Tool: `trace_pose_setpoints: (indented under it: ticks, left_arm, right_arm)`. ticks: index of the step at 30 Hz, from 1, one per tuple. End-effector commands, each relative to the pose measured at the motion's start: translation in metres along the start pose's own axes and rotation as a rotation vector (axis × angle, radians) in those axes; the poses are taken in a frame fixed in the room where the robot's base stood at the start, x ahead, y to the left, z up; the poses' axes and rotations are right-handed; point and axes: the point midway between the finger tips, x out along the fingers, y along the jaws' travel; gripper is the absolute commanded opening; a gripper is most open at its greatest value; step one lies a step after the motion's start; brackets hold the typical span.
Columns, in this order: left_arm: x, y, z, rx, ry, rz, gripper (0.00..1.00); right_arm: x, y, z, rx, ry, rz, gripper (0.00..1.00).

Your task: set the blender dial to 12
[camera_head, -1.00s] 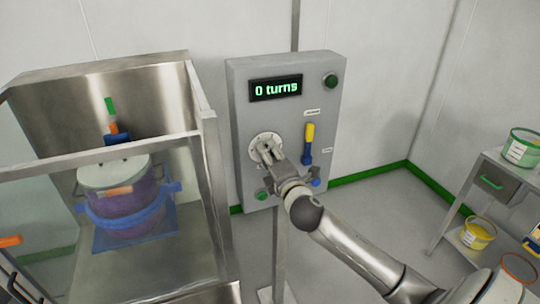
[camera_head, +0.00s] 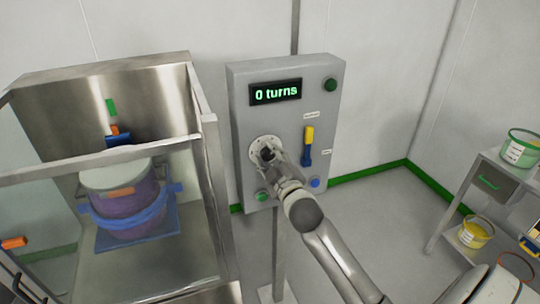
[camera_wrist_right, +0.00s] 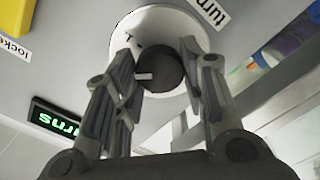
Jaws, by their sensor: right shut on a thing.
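The blender's grey control panel (camera_head: 310,120) stands upright on a post. Its display (camera_head: 276,91) reads "0 turns" in green. The dial is a dark knob on a round white plate (camera_head: 257,143), mostly hidden by my gripper in the head view. In the right wrist view the dark dial (camera_wrist_right: 160,70) with a light pointer mark sits between the fingers. My right gripper (camera_head: 268,156) is at the panel, shut on the dial; it also shows in the right wrist view (camera_wrist_right: 158,82). My left gripper is not seen.
A yellow and blue lever (camera_head: 308,145), a green button (camera_head: 262,195), a blue button (camera_head: 315,183) and a dark green round button (camera_head: 330,85) are on the panel. A glass-sided cabinet holding a purple drum (camera_head: 125,205) stands left. A shelf with buckets (camera_head: 523,147) stands right.

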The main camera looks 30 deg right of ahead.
Motion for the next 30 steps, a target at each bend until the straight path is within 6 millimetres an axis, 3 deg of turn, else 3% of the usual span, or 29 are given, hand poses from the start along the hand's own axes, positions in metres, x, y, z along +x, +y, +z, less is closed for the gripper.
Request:
trace_pose_setpoints:
  ticks: [15,30]
  left_arm:
    - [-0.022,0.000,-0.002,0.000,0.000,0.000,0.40]
    - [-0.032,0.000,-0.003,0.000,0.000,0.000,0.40]
  right_arm:
    - [0.000,0.002,-0.001,0.473,-0.002,0.000,0.14]
    - [0.000,0.001,0.000,0.715,-0.001,0.000,0.14]
